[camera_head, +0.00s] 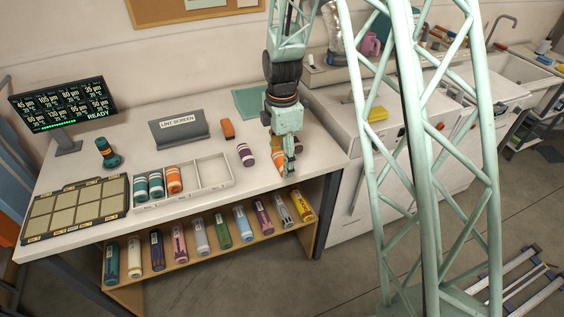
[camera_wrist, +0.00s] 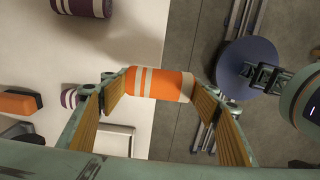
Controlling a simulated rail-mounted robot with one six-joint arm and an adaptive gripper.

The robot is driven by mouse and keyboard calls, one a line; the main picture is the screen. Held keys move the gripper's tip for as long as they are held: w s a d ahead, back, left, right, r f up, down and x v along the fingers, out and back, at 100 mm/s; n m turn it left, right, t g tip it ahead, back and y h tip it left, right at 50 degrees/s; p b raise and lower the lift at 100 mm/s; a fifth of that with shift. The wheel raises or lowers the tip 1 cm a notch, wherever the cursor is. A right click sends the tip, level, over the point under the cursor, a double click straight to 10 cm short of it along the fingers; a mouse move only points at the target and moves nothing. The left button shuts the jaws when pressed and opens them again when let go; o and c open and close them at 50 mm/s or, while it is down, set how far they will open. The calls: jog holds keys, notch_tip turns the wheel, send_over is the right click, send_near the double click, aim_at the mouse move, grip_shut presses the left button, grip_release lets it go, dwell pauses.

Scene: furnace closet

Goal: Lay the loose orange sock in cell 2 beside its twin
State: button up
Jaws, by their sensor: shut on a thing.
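The loose orange sock (camera_wrist: 158,84), a roll with pale stripes, lies crosswise between the fingers of my gripper (camera_wrist: 160,98) in the wrist view. My gripper is shut on it. In the head view my gripper (camera_head: 286,168) points down over the right end of the table, and part of the orange sock (camera_head: 277,156) shows beside the fingers. The white divided tray (camera_head: 212,188) stands left of it. Its twin, another orange striped sock (camera_head: 174,179), stands in the tray right of two teal socks (camera_head: 148,185). The tray's right part looks empty.
Purple socks (camera_head: 246,154) lie between the tray and my gripper. A grid panel (camera_head: 76,211) lies left. Several colored rolls line the shelf below.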

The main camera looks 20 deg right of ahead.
aim_at(281, 159)
jog(key=shift+r+p, duration=0.75)
jog(key=shift+r, duration=1.2)
jog(key=shift+a, duration=0.1)
